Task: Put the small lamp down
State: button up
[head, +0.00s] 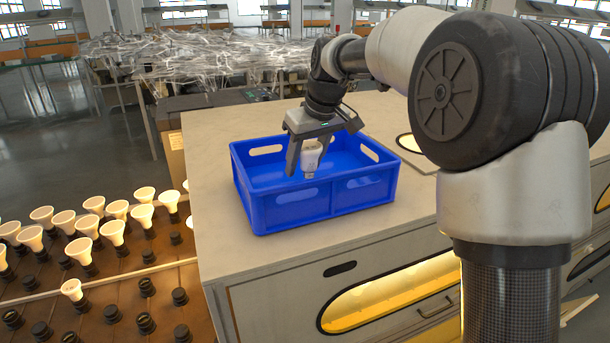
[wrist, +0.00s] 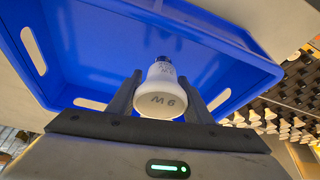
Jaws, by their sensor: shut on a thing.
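The small lamp (head: 311,157) is a white bulb with its narrow metal end pointing down. It also shows in the wrist view (wrist: 162,102), with dark marks on its white face. My gripper (head: 308,160) is shut on it, one dark finger on each side. The lamp hangs over the blue crate (head: 290,210), which stands on the pale bench top. In the head view the lamp overlaps the crate's inside; I cannot tell its exact height over the floor. The crate looks empty in both views.
The bench top (head: 225,240) is clear around the crate at the left and front. A rack (head: 120,285) with several lit lamps and empty dark sockets stands lower at the left.

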aim_at(304, 175)
jog(key=shift+f, duration=1.9)
jog(key=o, duration=1.1)
jog(key=shift+c, duration=0.2)
